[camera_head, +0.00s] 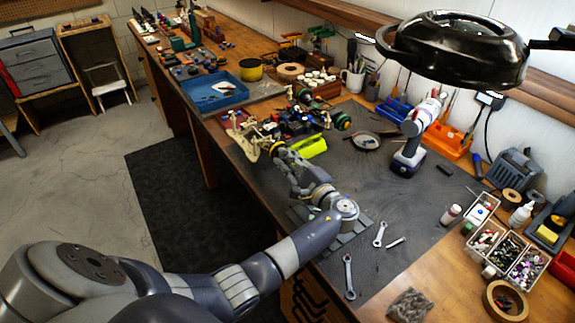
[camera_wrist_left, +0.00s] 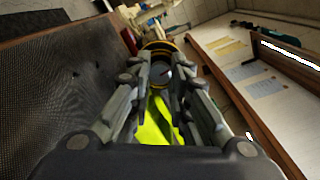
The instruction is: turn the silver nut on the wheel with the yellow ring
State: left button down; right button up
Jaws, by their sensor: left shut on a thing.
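The wheel with the yellow ring (camera_wrist_left: 159,47) is dark and sits straight ahead between my left fingertips in the left wrist view. The silver nut (camera_wrist_left: 163,72) shows as a small grey spot at its middle, between the tips. My left gripper (camera_wrist_left: 164,76) is shut on the nut, its two fingers pointing at the hub. In the head view my left gripper (camera_head: 270,150) reaches to the near side of the RC car (camera_head: 300,120), beside its yellow-green part (camera_head: 311,148). There the gripper hides the nut. My right gripper is not in view.
A power drill (camera_head: 409,158) stands right of the car on the dark mat (camera_head: 420,225). Wrenches (camera_head: 349,275) lie near the front edge. A black lamp (camera_head: 455,50) hangs above the bench's right part. A blue tray (camera_head: 215,92) is behind the car. Parts bins (camera_head: 485,237) stand at right.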

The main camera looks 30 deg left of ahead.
pick_arm(q)
jog(key=shift+n, duration=0.4)
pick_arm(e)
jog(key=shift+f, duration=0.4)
pick_arm(q)
jog(key=shift+f, duration=0.1)
jog(key=c, duration=1.4)
grip_release()
jog(key=shift+c, duration=0.2)
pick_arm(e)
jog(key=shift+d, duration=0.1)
pick_arm(q)
jog(key=v, duration=1.2)
